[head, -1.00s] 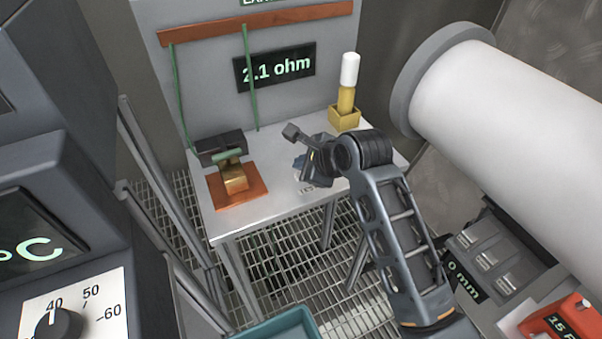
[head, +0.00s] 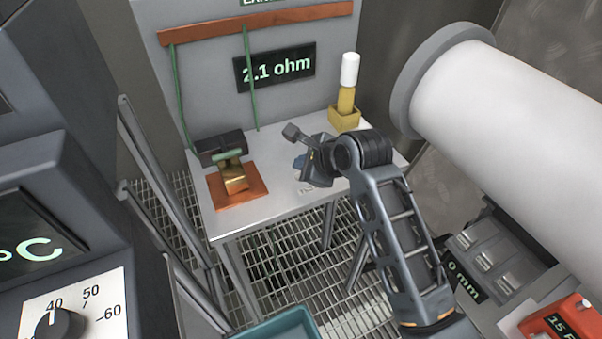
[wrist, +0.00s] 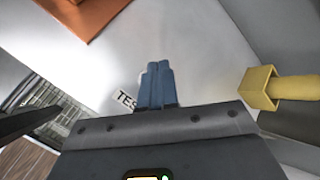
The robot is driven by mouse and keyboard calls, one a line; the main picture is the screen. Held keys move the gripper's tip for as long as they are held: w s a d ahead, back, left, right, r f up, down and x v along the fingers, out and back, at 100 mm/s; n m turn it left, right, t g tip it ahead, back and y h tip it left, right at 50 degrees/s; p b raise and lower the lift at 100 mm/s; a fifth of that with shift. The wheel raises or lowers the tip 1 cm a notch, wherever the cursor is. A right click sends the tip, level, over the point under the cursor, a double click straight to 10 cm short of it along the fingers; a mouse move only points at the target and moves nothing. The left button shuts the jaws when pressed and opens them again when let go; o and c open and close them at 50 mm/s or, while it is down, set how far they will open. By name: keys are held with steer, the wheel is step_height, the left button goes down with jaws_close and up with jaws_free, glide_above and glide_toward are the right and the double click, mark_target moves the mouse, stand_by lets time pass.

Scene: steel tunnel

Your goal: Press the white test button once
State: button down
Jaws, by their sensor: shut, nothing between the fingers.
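My gripper (head: 299,162) is low over the right part of the white bench top, its blue fingers closed together with nothing between them. In the wrist view the blue fingertips (wrist: 157,66) point at the bench surface. A small label (wrist: 127,100) reading "TES" lies just left of the fingers, partly covered by them. The label shows faintly below the gripper in the head view (head: 305,188). The white test button cannot be clearly made out; the fingers and wrist hide the spot beside the label. I cannot tell whether the fingertips touch anything.
A copper plate (head: 252,194) with a brass block (head: 234,178) and a dark cylinder (head: 220,146) sits at the bench's left. A yellow holder (head: 345,118) with a white-capped rod (head: 349,70) stands behind the gripper. A display (head: 275,68) reads 2.1 ohm.

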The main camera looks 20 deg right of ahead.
steer(key=shift+f, duration=0.85)
stand_by(1.1)
steer(key=shift+r, duration=0.1)
steer(key=shift+r+p, duration=0.7)
steer(key=shift+r, duration=0.1)
steer(key=shift+r, duration=2.5)
steer(key=shift+f, duration=0.1)
